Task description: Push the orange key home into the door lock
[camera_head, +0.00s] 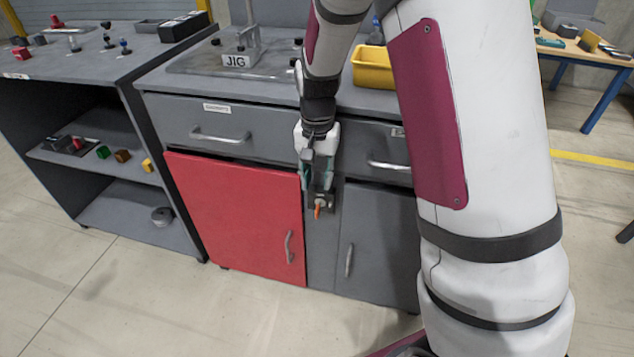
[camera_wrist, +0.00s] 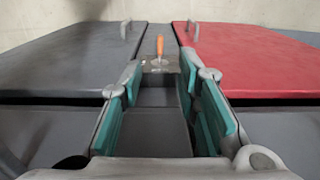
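The orange key (camera_head: 317,212) sticks out of a small dark lock plate (camera_head: 328,201) on the grey panel between the red door (camera_head: 235,215) and the grey door (camera_head: 375,235). How deep the key sits cannot be told. My gripper (camera_head: 318,182) points down along the cabinet front, just above the key.
Door handles (camera_head: 289,247) (camera_head: 349,261) stick out on both sides of the key. Drawer handles (camera_head: 220,136) project above. A JIG fixture (camera_head: 236,61) and a yellow bin (camera_head: 373,68) stand on the worktop. The floor in front of the cabinet is clear.

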